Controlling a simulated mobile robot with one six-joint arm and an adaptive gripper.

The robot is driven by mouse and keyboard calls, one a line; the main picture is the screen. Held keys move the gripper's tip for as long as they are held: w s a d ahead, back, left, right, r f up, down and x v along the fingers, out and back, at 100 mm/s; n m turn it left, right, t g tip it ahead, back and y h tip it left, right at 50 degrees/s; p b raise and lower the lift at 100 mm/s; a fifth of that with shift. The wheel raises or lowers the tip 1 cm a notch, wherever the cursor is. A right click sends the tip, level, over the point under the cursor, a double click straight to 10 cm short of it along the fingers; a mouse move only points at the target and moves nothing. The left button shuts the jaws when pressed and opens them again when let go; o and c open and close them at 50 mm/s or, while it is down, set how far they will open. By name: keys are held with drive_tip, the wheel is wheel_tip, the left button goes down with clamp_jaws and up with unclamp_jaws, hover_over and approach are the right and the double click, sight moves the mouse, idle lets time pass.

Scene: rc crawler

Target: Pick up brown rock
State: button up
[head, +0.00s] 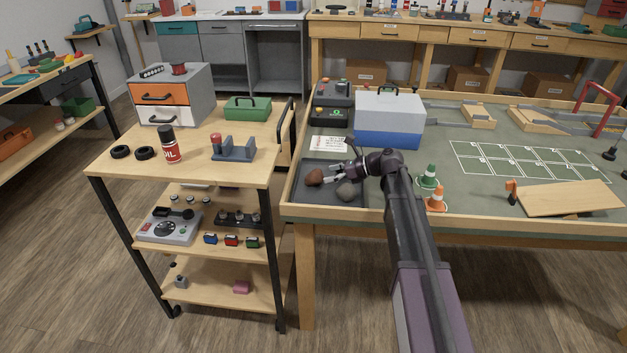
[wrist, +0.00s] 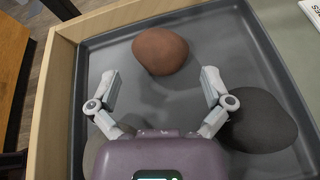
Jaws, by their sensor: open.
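The brown rock (head: 314,177) lies in a dark tray (head: 318,197) at the left corner of the green-topped table. In the wrist view the brown rock (wrist: 160,51) sits on the tray floor, ahead of and between my fingertips. My gripper (head: 331,174) is open and empty, just to the right of the brown rock in the head view. The fingers of my gripper (wrist: 161,85) are spread apart and do not touch the rock. A dark grey rock (wrist: 259,123) lies beside the right finger. A lighter grey rock (wrist: 104,150) is partly hidden under my gripper.
The table's wooden rim (wrist: 51,110) runs close along the tray's left side. A grey and blue toolbox (head: 389,119) stands behind my gripper. Green (head: 428,177) and orange (head: 436,199) cones stand to the right of my arm. A wooden cart (head: 205,150) stands left of the table.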

sight(322, 175)
drive_tip(key=shift+b+x, duration=1.05)
drive_tip(key=shift+x, duration=1.55)
drive_tip(key=c, duration=0.9)
